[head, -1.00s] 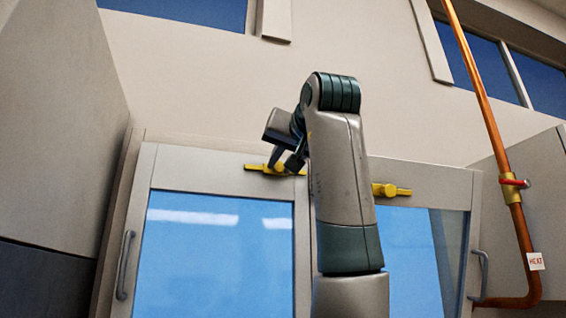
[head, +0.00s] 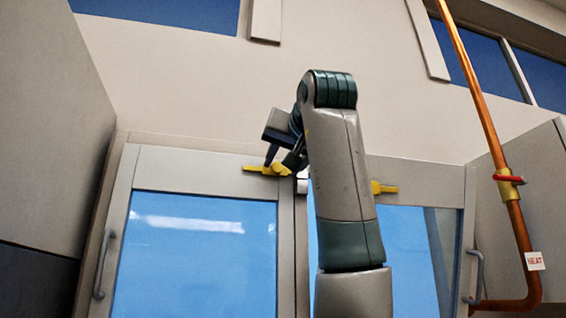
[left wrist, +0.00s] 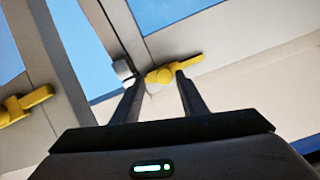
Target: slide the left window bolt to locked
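The left window bolt (head: 258,169) is a yellow bar with a rounded knob, high on the left window frame. It also shows in the left wrist view (left wrist: 165,73). My left gripper (head: 280,162) is at its knob. In the left wrist view the two fingers (left wrist: 158,85) are apart, one on each side of the knob; I cannot tell whether either touches it. A pale grey block (left wrist: 122,68) sits at the frame edge beyond the bolt's knob end, partly behind a finger. My right gripper is out of view.
A second yellow bolt (head: 386,187) is on the right window, partly behind my arm. Grey pull handles (head: 105,264) are on the outer frames. A copper pipe (head: 480,95) with a red-handled valve runs at the right. Cabinet sides flank the windows.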

